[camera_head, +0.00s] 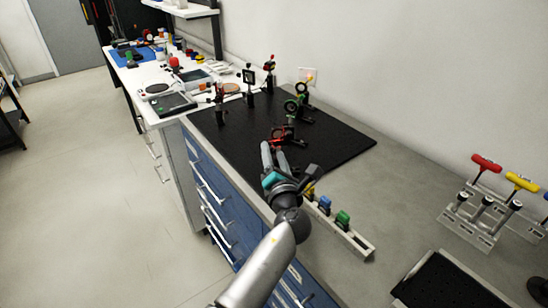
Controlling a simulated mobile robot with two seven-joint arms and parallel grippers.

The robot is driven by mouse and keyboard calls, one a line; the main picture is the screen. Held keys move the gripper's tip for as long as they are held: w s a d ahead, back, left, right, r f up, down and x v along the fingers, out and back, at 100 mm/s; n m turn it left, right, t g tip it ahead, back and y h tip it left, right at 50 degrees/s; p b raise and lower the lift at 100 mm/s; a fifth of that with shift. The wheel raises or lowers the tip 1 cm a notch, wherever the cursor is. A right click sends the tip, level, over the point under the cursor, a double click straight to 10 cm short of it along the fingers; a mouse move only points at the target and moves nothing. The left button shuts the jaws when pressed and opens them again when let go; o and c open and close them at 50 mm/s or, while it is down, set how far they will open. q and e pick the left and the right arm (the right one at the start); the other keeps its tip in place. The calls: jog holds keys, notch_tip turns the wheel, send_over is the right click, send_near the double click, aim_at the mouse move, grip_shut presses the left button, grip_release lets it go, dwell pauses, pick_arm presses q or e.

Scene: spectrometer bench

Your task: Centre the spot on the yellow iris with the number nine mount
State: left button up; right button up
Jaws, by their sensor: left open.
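Several small optical mounts on posts stand on the black breadboard (335,150). A yellow-looking ring (301,88), perhaps the yellow iris, is at the back right, beside a green-rimmed one (291,105). A red-ringed mount (283,133) stands nearer the front. Other mounts are a square-framed one (249,77), a red-topped one (269,66) and one at the left (219,97). No numbers are legible, so I cannot tell which mount is number nine. No spot is discernible. My left gripper (273,152) is open over the front breadboard, its fingers just short of the red-ringed mount.
A pale rack (358,241) with blue (325,203) and green (343,217) pieces lies along the bench front, partly behind my left arm. Red (486,162) and yellow (522,182) T-handled tools stand in a holder at right. A black tray (450,284) lies in front of them.

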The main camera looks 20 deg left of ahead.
pick_arm(q)
jog(key=shift+c, duration=0.2)
grip_shut()
dwell(0.4)
